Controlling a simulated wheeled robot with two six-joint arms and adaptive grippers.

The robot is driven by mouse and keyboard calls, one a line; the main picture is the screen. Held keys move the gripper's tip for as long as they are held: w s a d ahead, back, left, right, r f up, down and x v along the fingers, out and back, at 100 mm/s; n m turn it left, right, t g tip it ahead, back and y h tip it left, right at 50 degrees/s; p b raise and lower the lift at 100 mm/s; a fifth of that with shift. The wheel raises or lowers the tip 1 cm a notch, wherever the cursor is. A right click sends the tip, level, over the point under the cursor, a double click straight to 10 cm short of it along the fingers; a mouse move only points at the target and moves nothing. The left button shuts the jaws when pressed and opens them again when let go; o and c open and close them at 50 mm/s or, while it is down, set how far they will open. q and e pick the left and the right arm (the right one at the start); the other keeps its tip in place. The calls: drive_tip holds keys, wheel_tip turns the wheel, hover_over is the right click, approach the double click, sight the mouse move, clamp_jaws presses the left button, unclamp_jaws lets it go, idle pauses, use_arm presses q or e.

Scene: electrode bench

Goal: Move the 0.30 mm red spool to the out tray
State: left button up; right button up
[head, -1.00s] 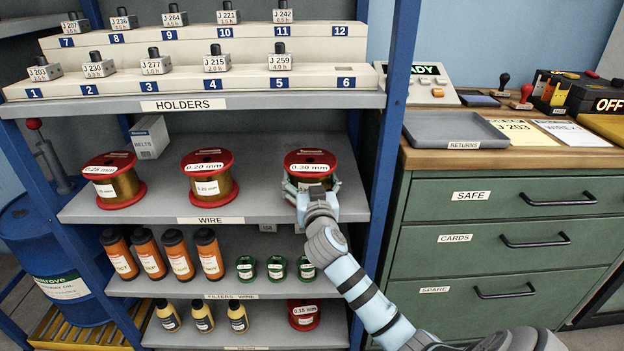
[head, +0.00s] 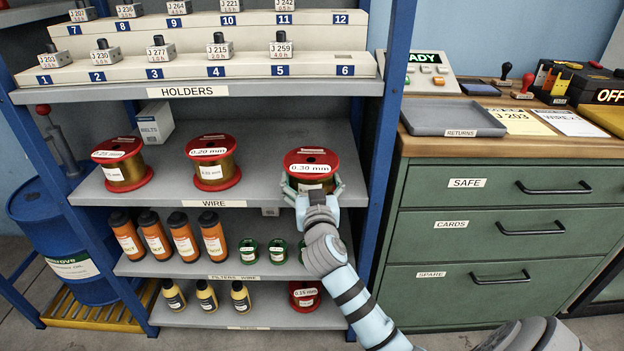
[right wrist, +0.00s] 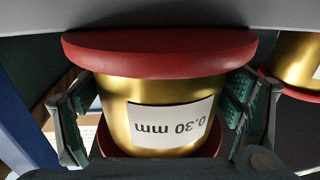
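The 0.30 mm red spool (head: 311,160), with red flanges and gold wire, is at the right end of the wire shelf, near its front. My right gripper (head: 314,190) is around it from the front. In the right wrist view the spool's gold core (right wrist: 160,95) sits between the two fingers (right wrist: 158,108), which appear to press on both sides; its label is upside down there. I cannot tell whether its base touches the shelf. No tray labelled out is seen; a grey tray (head: 452,118) on the cabinet is labelled RETURNS. My left gripper is not in view.
The 0.20 mm spool (head: 213,163) and another red spool (head: 122,165) stand left on the wire shelf (head: 255,180). A blue post (head: 385,130) separates the shelves from the green cabinet (head: 490,235). The holders shelf (head: 290,90) is overhead. Orange bottles (head: 212,235) stand below.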

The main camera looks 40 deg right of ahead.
sight(311, 178)
drive_tip(key=shift+o, duration=0.7)
drive_tip(key=v, duration=0.7)
drive_tip(key=shift+s, duration=0.2)
drive_tip(key=shift+a, duration=0.1)
